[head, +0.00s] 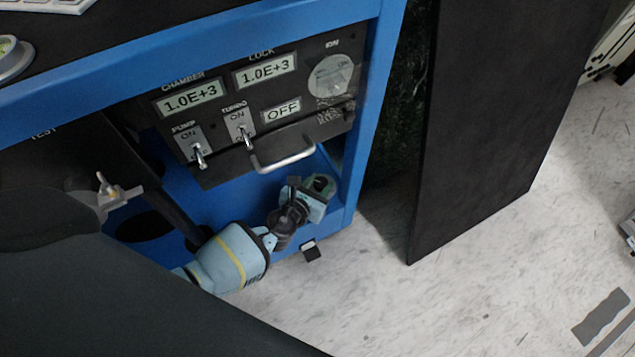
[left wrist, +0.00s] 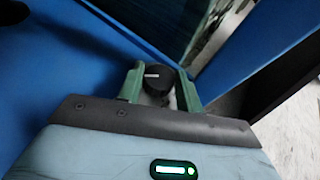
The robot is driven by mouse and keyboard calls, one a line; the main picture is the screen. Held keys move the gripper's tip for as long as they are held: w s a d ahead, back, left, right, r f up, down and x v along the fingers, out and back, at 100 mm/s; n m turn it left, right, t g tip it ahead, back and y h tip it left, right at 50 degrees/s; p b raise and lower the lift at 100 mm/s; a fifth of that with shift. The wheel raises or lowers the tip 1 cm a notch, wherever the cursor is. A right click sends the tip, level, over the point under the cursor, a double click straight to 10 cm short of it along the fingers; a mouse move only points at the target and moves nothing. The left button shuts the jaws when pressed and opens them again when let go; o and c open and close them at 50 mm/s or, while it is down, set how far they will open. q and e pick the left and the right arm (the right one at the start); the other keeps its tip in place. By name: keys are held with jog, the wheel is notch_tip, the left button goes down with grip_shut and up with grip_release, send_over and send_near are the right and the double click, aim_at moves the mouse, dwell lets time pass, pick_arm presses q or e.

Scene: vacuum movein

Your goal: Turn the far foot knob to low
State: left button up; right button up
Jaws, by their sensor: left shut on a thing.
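In the left wrist view a round black knob (left wrist: 156,84) with a short white pointer line stands between the two green fingers of my left gripper (left wrist: 159,70). The fingers are shut on its sides. The pointer line lies roughly level across the picture at the upper left of the knob. In the head view my left gripper (head: 320,184) is at the low right corner of the blue frame (head: 356,130), under the control panel; its own body hides the knob there. My right gripper is not in view.
The control panel (head: 230,165) has a silver handle (head: 285,160), toggle switches and displays just above my left gripper. A tall black panel (head: 490,130) stands to the right. A silver valve-like fitting (head: 108,193) is at the left. The pale floor at right is mostly clear.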

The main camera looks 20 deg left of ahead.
pick_arm(q)
jog(key=shift+d+n+y, duration=0.25)
jog(key=shift+n+y, duration=0.75)
jog(key=shift+y, duration=0.1)
jog(key=shift+d+f+n+y, duration=0.1)
jog(key=shift+n+y, duration=0.7)
jog(key=shift+y, duration=0.2)
jog(key=shift+d+n+g+y+b, duration=0.1)
jog(key=shift+n+g+y+b, duration=0.65)
jog(key=shift+n+y, duration=0.7)
jog(key=shift+y, duration=0.25)
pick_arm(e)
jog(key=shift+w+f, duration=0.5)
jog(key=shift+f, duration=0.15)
pick_arm(q)
jog(key=shift+n, duration=0.25)
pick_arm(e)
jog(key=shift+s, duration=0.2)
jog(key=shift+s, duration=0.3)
pick_arm(q)
jog(key=o, duration=1)
jog(key=shift+w, duration=0.1)
